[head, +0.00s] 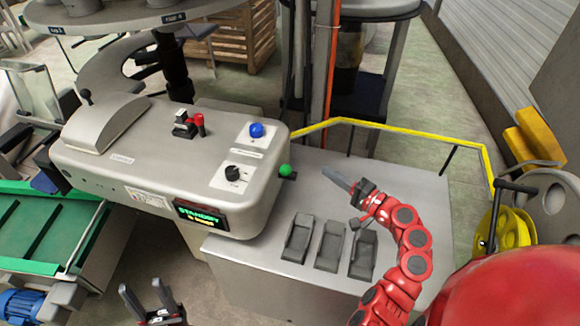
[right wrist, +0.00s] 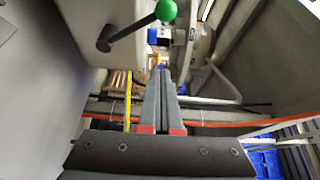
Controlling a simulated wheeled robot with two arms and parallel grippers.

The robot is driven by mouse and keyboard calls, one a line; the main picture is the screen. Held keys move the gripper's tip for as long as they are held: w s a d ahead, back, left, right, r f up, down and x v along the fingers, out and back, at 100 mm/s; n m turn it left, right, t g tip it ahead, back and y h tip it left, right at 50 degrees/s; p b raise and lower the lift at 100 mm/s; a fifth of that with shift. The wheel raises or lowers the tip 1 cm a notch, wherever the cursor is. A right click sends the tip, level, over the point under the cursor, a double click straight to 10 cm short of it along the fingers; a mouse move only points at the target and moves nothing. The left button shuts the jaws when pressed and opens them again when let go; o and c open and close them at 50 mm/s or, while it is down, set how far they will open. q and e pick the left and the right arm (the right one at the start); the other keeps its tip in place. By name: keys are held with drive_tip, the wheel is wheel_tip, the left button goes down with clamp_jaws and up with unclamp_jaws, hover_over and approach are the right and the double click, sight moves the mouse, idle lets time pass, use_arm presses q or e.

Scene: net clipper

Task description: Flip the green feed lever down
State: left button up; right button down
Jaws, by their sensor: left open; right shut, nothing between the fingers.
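The green feed lever (head: 285,171) is a green ball on a short dark stem at the right end of the grey machine housing (head: 100,160). In the right wrist view the green ball (right wrist: 166,11) is at the top, and its black stem slants down-left to a pivot on the housing. My right gripper (head: 326,173) is shut and empty, to the right of the lever and apart from it in the head view. Its fingers (right wrist: 165,75) point forward, below the ball in the wrist view. My left gripper (head: 144,291) is open and empty at the bottom left, in front of the machine.
The housing carries a blue button (head: 256,130), a black knob (head: 233,173), a red-tipped lever (head: 198,122) and a lit display (head: 200,215). Several grey pedals (head: 330,245) sit on the grey cabinet below. A yellow rail (head: 400,130) runs behind. A green conveyor (head: 40,230) is at left.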

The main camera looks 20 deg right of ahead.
sight(285, 172)
drive_tip(key=shift+s+a+r+y, duration=0.15)
drive_tip(key=shift+a+y, duration=0.05)
drive_tip(key=shift+y, duration=0.1)
drive_tip(key=w+a+p, duration=0.5)
drive_tip(key=a, duration=0.2)
drive_tip(key=shift+w+a+p, duration=0.3)
idle(0.5)
